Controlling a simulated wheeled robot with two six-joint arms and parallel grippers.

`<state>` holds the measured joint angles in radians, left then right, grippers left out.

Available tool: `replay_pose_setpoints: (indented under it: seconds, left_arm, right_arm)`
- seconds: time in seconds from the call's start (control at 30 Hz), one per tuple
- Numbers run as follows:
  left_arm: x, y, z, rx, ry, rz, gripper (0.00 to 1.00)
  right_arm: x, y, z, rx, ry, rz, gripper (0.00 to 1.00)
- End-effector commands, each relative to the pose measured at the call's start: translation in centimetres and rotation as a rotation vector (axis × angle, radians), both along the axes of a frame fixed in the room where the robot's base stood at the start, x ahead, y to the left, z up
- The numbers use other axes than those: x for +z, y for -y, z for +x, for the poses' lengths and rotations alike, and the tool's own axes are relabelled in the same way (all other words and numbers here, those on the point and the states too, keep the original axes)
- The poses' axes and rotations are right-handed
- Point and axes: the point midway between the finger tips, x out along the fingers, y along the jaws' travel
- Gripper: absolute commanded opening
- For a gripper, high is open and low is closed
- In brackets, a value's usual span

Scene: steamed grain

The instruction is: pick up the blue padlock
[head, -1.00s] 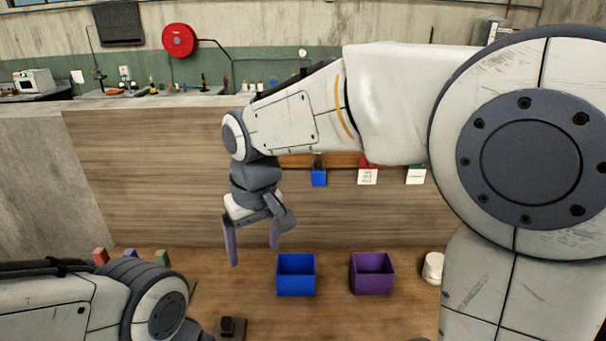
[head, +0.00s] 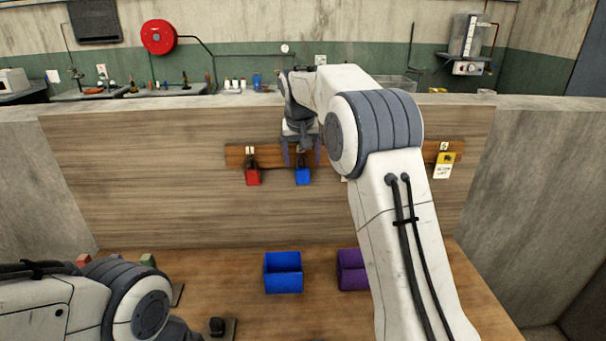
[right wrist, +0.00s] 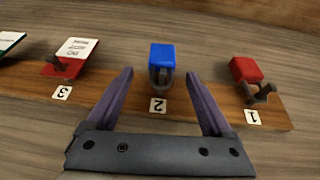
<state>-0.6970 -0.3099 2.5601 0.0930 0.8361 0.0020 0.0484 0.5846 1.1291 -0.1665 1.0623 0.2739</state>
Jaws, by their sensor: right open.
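The blue padlock (head: 303,176) hangs on the wooden strip on the wall panel, at the hook marked 2. In the right wrist view the blue padlock (right wrist: 162,58) lies ahead of and between the two fingertips, with its dark shackle toward me. My right gripper (head: 301,153) is open and empty, just above the padlock in the head view; the right wrist view shows its purple fingers (right wrist: 160,82) apart on either side of the shackle. I cannot tell the exact gap in depth. My left gripper is not seen; only my left arm shows at the lower left.
A red padlock (head: 252,177) hangs at mark 1. A red tag (right wrist: 72,57) hangs at mark 3, and a yellow tag (head: 443,165) at the strip's right. A blue bin (head: 283,273) and a purple bin (head: 352,270) stand on the table below.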

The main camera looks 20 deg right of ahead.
Motion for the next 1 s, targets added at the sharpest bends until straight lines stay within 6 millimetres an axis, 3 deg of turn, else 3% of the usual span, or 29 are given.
replay_pose_setpoints:
  seconds: [0.4, 0.67, 0.9, 1.0]
  left_arm:
    - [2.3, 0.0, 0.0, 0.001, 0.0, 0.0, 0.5]
    - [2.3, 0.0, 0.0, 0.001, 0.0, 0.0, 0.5]
    - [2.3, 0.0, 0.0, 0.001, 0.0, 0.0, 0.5]
    - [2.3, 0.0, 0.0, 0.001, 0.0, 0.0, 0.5]
  right_arm:
    - [-4.5, 0.6, 1.8, 0.0, -0.002, 0.001, 0.85]
    - [-5.0, 0.6, 1.9, 0.001, 0.0, 0.0, 0.85]
    - [-4.9, 0.6, 1.9, 0.001, 0.0, 0.001, 0.0]
    - [-4.9, 0.6, 1.9, 0.0, 0.001, 0.001, 0.0]
